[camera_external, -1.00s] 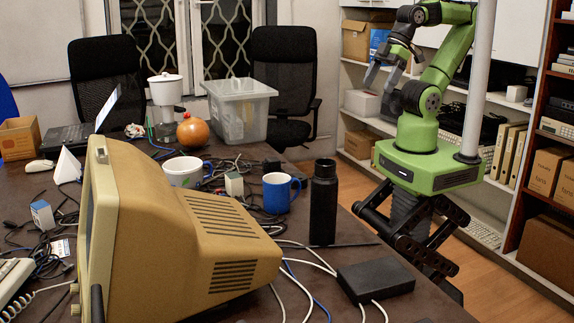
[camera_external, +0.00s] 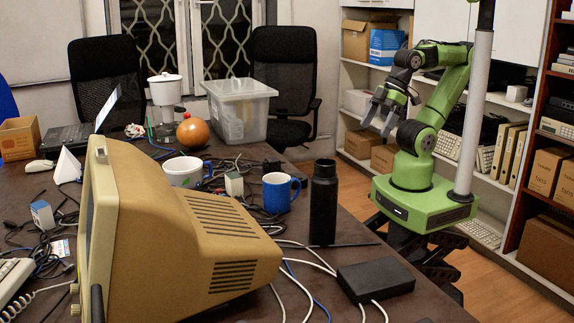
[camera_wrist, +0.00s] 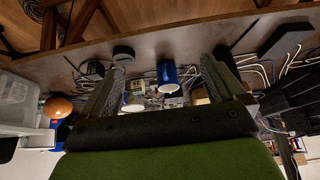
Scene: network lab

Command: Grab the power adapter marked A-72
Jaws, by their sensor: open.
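Two small white box-shaped adapters lie on the dark table in the external view. Another power adapter (camera_external: 234,184) stands between the white mug and the blue mug. I cannot read a marking on either, so I cannot tell which is A-72. My gripper (camera_external: 376,127) is open and empty, beyond the table's right edge and apart from both adapters. In the wrist view its spread fingers (camera_wrist: 162,66) frame the table clutter, where I cannot make out an adapter clearly.
The blue mug (camera_external: 278,192), white mug (camera_external: 183,173) and black bottle (camera_external: 323,203) stand near the middle adapter. The beige monitor (camera_external: 200,240) fills the front. A clear bin (camera_external: 240,108), orange ball (camera_external: 193,133) and black box (camera_external: 376,279) are on the table. Cables are scattered around.

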